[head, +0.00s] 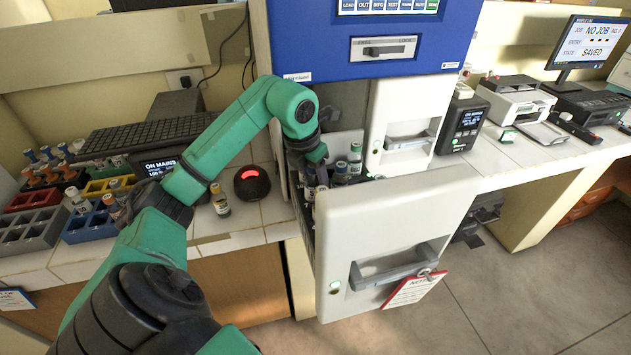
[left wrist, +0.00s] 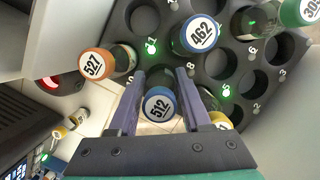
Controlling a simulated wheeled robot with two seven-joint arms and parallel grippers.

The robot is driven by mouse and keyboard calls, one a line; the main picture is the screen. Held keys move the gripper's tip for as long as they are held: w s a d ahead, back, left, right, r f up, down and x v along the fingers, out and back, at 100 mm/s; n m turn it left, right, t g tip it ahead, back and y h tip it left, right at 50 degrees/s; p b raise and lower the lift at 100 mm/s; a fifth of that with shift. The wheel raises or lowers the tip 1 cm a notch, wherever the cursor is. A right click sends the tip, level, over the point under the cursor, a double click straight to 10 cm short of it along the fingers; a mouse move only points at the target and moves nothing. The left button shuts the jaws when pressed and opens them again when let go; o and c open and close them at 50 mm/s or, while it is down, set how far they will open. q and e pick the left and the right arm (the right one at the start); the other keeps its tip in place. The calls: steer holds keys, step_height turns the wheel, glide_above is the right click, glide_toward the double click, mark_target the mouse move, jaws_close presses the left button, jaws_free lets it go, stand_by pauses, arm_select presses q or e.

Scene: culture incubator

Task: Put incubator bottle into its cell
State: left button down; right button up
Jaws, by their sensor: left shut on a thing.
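My left gripper (left wrist: 162,92) is shut on a bottle with a blue-rimmed cap marked 512 (left wrist: 160,104). In the head view the gripper (head: 316,160) is at the open incubator drawer (head: 390,235), and the held bottle is hard to make out there. The dark rack (left wrist: 228,64) in the drawer has round cells, several empty, with small green lights beside some. The held bottle shows at the rack's near edge; its lower part is hidden, so I cannot tell its height over the rack. My right gripper is not in view.
Bottles 527 (left wrist: 96,63) and A62 (left wrist: 200,34) stand close to the held bottle. A green-capped bottle (left wrist: 300,10) is at the top right. On the counter are a loose bottle (head: 220,200), a red-lit black puck (head: 252,182) and colored racks (head: 90,225).

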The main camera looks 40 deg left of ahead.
mark_target(308, 182)
arm_select(q)
steer(key=shift+w+f, duration=0.1)
steer(key=shift+f, duration=0.4)
steer(key=shift+f+b, duration=0.2)
steer(key=shift+b, duration=0.1)
steer(key=c, duration=0.6)
jaws_free()
steer(key=shift+r, duration=0.1)
steer(key=shift+r+p, duration=0.3)
steer(key=shift+p, duration=0.1)
steer(key=shift+r, duration=0.3)
steer(key=v, duration=1)
steer(key=shift+r, duration=0.2)
steer(key=shift+s+r, duration=0.3)
steer(key=shift+r, duration=0.05)
